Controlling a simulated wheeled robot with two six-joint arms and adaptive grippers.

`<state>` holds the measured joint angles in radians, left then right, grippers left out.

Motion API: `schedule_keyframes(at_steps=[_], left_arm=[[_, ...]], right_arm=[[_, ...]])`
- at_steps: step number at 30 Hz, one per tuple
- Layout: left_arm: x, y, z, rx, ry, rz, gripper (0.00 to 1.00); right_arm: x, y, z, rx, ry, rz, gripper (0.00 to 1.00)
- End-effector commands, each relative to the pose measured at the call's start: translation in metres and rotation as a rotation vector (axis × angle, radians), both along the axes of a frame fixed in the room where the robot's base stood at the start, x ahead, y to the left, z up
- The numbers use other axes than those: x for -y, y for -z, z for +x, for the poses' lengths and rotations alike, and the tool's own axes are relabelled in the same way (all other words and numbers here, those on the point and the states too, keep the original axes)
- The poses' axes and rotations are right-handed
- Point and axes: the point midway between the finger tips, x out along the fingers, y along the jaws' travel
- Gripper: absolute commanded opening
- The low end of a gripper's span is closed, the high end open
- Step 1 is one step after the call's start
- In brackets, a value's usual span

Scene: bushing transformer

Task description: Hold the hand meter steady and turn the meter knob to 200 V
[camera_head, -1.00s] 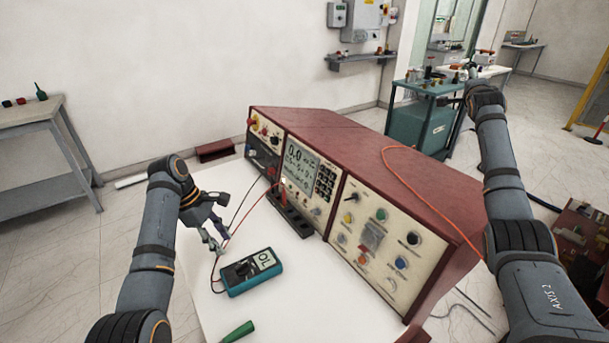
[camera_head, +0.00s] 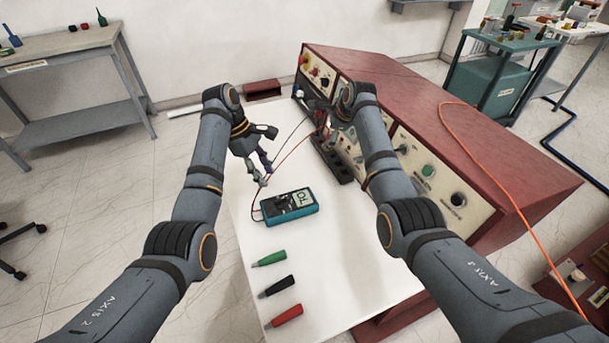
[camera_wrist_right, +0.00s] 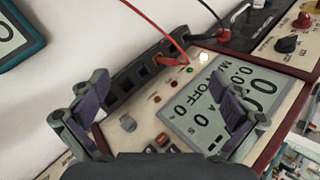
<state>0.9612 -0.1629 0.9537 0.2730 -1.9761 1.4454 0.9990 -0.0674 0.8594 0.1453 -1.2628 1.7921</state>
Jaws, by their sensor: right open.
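The hand meter (camera_head: 290,206) is a teal-cased multimeter lying on the white table, with a dark knob (camera_head: 281,202) beside its lit display. Its knob setting is too small to read. Its corner shows at the top left of the right wrist view (camera_wrist_right: 14,40). My left gripper (camera_head: 263,173) is just behind the meter, apparently apart from it; I cannot tell whether its fingers are open. My right gripper (camera_wrist_right: 160,112) is open and empty in front of the console's display. In the head view its fingers are mostly hidden by my right forearm.
The big red console (camera_head: 440,140) stands right of the meter. A black socket strip (camera_head: 333,160) with red and black leads lies along its front. Green (camera_head: 270,259), black (camera_head: 277,287) and red (camera_head: 287,316) handled tools lie at the front. The table right of the meter is clear.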

Motion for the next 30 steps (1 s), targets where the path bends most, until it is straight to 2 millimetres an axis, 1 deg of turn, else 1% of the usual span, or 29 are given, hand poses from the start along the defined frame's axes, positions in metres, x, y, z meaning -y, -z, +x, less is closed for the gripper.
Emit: schedule_keyframes(at_steps=[1,2,3,6,9,12,15,20,23,30], left_arm=[[0.000,0.000,0.000,0.000,0.000,0.000,0.38],[0.000,0.000,0.000,0.000,0.000,0.000,0.38],[0.000,0.000,0.000,0.000,0.000,0.000,0.38],[0.000,0.000,0.000,0.000,0.000,0.000,0.38],[0.000,0.000,0.000,0.000,0.000,0.000,0.38],[0.000,0.000,0.000,0.000,0.000,0.000,0.38],[0.000,0.000,0.000,0.000,0.000,0.000,0.38],[0.000,0.000,0.000,0.000,0.000,0.000,0.38],[0.000,0.000,0.000,0.000,0.000,0.000,0.38],[0.000,0.000,0.000,0.000,0.000,0.000,0.38]], right_arm=[[-0.023,0.014,-0.021,-0.078,-0.073,-0.054,1.00],[-0.033,0.022,-0.034,-0.128,-0.119,-0.091,1.00],[-0.046,0.031,-0.053,-0.194,-0.175,-0.140,1.00],[-0.069,0.044,-0.094,-0.338,-0.299,-0.235,1.00],[-0.082,0.049,-0.125,-0.443,-0.384,-0.299,1.00],[-0.088,0.050,-0.143,-0.505,-0.429,-0.333,1.00],[-0.090,0.050,-0.150,-0.527,-0.447,-0.344,1.00],[-0.090,0.056,-0.150,-0.530,-0.447,-0.344,1.00],[-0.089,0.070,-0.150,-0.532,-0.447,-0.343,1.00],[-0.089,0.118,-0.150,-0.530,-0.444,-0.343,1.00]])
